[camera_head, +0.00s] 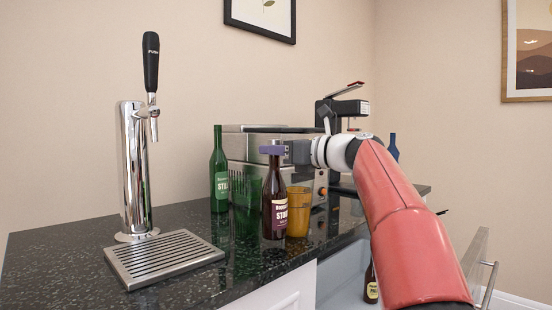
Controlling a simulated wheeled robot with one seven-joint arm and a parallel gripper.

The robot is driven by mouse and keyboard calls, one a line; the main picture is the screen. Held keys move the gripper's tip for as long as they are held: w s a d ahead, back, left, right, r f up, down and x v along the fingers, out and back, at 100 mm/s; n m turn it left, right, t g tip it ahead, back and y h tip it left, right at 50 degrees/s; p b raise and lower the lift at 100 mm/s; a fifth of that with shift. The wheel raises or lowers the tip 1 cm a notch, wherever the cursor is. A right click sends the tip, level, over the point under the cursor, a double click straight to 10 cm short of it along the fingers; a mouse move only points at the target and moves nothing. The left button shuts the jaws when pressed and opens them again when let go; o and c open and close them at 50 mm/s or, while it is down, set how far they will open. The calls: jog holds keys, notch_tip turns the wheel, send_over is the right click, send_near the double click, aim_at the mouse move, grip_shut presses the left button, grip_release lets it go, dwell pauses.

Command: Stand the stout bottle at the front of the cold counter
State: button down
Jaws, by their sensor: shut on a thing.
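A dark brown bottle (275,215) with a dark red label reading "STO…" is upright at the black speckled counter (190,285), near its front edge. My gripper (272,150) is shut on its neck, a purple finger lying across it. I cannot tell whether its base touches the counter. A green bottle (219,170), its label also starting "ST", stands further back to the left. A green glass (246,205) and an amber glass (298,212) stand close on either side of the brown bottle.
A chrome beer tap (135,170) and slotted drip tray (165,258) occupy the counter's left. A steel machine (245,145) stands behind the bottles. Below right, an open drawer (340,285) holds another bottle (371,285). A blue bottle (393,147) shows behind my arm.

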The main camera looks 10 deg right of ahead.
jog(key=shift+f, duration=0.5)
jog(key=shift+w+d+f, duration=0.1)
jog(key=shift+d+f, duration=0.05)
jog(key=shift+f, duration=0.3)
jog(key=c, duration=1.2)
grip_release()
jog(key=shift+f, duration=0.1)
jog(key=shift+c, duration=0.2)
jog(key=shift+d, duration=0.15)
jog(key=b+v, duration=0.1)
jog(key=v, duration=1)
jog(key=shift+s+d, duration=0.25)
jog(key=shift+s, duration=0.1)
